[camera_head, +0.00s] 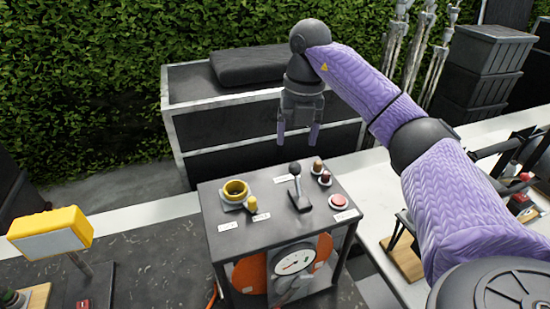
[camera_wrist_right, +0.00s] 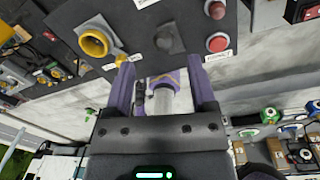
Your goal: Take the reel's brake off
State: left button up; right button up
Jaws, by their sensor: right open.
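A dark control stand (camera_head: 222,192) holds an orange reel (camera_head: 250,273) below its top. My right gripper (camera_head: 298,134) is open and empty, pointing down, beyond and above the lever. In the right wrist view the lever's knob (camera_wrist_right: 169,40) shows beyond the fingers. My left gripper is out of view.
A dark case with light edges (camera_head: 190,105) stands behind the control stand. A yellow lamp-like box (camera_head: 50,232) on a post is at left. Stacked grey crates (camera_head: 488,60) and metal stands (camera_head: 393,50) are at back right. A pale surface with gear lies at right.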

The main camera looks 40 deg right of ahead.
aim_at(298, 165)
jog(key=f, duration=0.2)
jog(key=s+f, duration=0.1)
jog(key=f, duration=0.2)
jog(key=shift+s+a+f, duration=0.2)
jog(key=shift+a+f, duration=0.05)
jog(key=shift+f, duration=0.15)
jog(key=f, duration=0.2)
jog(key=shift+w+a+f, duration=0.1)
jog(key=shift+w+f, duration=0.2)
jog(key=shift+f, duration=0.4)
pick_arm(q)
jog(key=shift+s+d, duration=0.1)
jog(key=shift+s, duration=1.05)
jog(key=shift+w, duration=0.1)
pick_arm(e)
grip_shut()
